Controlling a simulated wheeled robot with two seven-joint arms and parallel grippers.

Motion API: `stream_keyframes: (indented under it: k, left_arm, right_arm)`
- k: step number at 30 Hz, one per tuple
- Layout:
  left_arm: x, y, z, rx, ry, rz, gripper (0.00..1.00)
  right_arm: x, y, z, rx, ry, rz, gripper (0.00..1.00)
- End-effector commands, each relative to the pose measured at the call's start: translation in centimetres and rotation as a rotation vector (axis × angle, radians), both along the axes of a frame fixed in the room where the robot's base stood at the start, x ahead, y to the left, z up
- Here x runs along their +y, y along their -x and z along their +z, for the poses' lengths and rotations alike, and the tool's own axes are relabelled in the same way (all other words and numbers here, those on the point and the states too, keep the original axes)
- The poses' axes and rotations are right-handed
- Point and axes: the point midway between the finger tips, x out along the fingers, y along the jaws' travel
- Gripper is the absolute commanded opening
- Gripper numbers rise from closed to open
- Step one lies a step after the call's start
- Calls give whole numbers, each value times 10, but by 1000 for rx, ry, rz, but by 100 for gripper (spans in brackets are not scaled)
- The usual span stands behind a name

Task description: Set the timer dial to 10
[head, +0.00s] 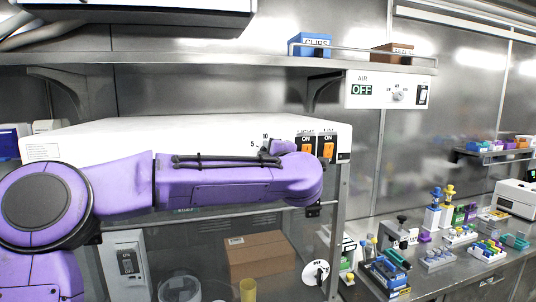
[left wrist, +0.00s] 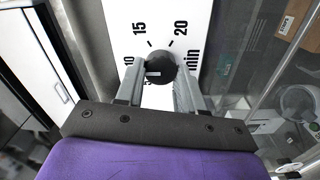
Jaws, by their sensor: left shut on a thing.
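The timer dial is a round black knob (left wrist: 162,62) on a white panel with printed marks, seen in the left wrist view. The labels 15, 20 and "min" show around it, with a partly covered 10 at its left. My left gripper (left wrist: 159,74) has one grey finger on each side of the knob and is shut on it. A short white mark on the knob lies toward the left; its exact number is hard to read. In the head view, the purple left arm hides the knob; the labels 5 and 10 show above it. My right gripper is not in view.
The dial is on the front of a white cabinet (head: 180,133), close to two orange ON switches (head: 306,145). A shelf (head: 180,59) runs above, with an AIR panel (head: 389,91) at its right. A bench with several racks and bottles stands at the right.

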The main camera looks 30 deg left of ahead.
Motion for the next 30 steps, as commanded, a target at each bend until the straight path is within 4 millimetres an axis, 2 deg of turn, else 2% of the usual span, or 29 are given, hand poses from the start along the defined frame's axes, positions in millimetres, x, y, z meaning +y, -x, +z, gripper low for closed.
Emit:
stream_keyframes:
  k: [6, 7, 9, 20, 30]
  left_arm:
    - [-1, 0, 1, -2, -2, -2, 7]
    - [-1, 0, 1, -2, -2, -2, 41]
    - [-1, 0, 1, -2, -1, -1, 63]
    - [-5, 4, -2, -3, 0, -1, 63]
    - [-63, 53, -5, -5, -3, -3, 63]
  right_arm:
    - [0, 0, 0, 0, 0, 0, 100]
    - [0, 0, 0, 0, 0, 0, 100]
    - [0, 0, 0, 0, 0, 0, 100]
    - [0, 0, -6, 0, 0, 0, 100]
    - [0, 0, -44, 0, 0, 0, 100]
